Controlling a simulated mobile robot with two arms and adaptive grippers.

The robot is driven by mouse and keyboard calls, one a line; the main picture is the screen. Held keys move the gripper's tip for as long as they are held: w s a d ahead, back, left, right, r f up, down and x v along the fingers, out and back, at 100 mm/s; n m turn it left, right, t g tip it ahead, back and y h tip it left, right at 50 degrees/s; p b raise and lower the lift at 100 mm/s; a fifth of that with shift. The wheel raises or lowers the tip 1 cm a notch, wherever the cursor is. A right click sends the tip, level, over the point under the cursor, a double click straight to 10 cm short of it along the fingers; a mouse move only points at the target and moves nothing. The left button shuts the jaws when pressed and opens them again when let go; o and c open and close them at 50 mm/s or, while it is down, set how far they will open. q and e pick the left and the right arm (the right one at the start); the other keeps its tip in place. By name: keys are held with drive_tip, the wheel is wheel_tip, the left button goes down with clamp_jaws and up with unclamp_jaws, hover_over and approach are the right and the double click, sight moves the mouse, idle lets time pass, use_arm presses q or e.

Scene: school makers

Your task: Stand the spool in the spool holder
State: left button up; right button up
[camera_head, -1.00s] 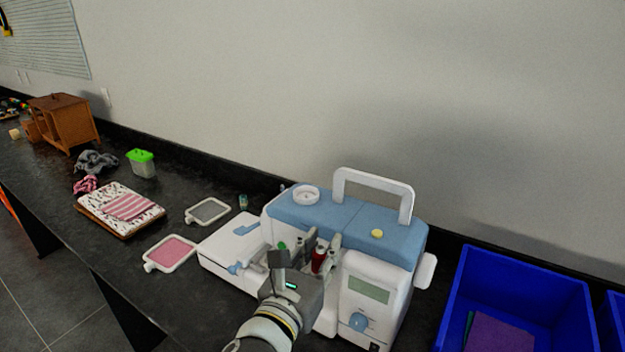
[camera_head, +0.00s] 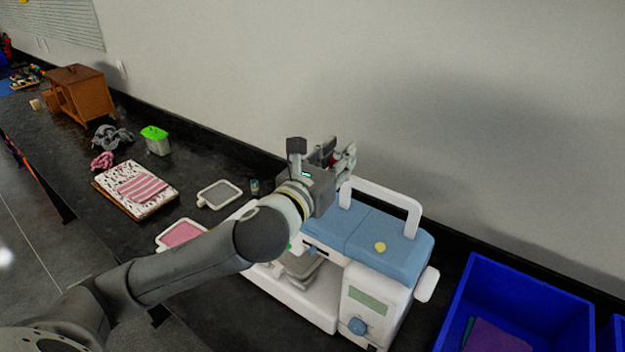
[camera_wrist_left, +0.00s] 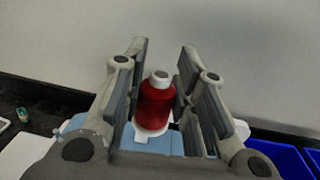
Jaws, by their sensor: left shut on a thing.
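My left gripper (camera_head: 338,158) is shut on the red spool (camera_wrist_left: 156,104), which stands upright between the fingers in the left wrist view. The gripper is above the left part of the sewing machine's blue top (camera_head: 365,235). The round white spool holder on that top is hidden behind my gripper and wrist in the head view. In the wrist view I cannot tell whether the white rim below the spool is its base or the holder. My right gripper is out of view.
The machine's white carry handle (camera_head: 385,194) rises close to the right of my gripper. A blue bin (camera_head: 540,287) stands to the right. Hoops (camera_head: 219,194), folded cloth (camera_head: 143,189) and a green-lidded box (camera_head: 158,142) lie to the left. The wall is behind.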

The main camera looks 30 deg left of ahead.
use_arm(q)
drive_tip(key=w+a+f, duration=0.1)
drive_tip(key=a+f, duration=0.1)
drive_tip(key=w+a+f, duration=0.1)
drive_tip(key=a+f, duration=0.1)
drive_tip(key=w+a+f, duration=0.1)
drive_tip(key=a+f, duration=0.1)
drive_tip(key=shift+w+a+f, duration=0.25)
drive_tip(key=shift+a+f, duration=0.1)
drive_tip(key=shift+f, duration=0.05)
drive_tip(key=f+p, duration=0.1)
drive_tip(key=f, duration=0.2)
drive_tip(key=shift+w+a+f, duration=0.1)
drive_tip(key=shift+a+f, duration=0.1)
drive_tip(key=shift+f, duration=0.1)
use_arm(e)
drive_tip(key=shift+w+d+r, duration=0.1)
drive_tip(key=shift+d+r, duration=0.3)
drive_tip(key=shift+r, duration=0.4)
use_arm(q)
drive_tip(key=shift+f, duration=0.35)
drive_tip(key=o, duration=0.9)
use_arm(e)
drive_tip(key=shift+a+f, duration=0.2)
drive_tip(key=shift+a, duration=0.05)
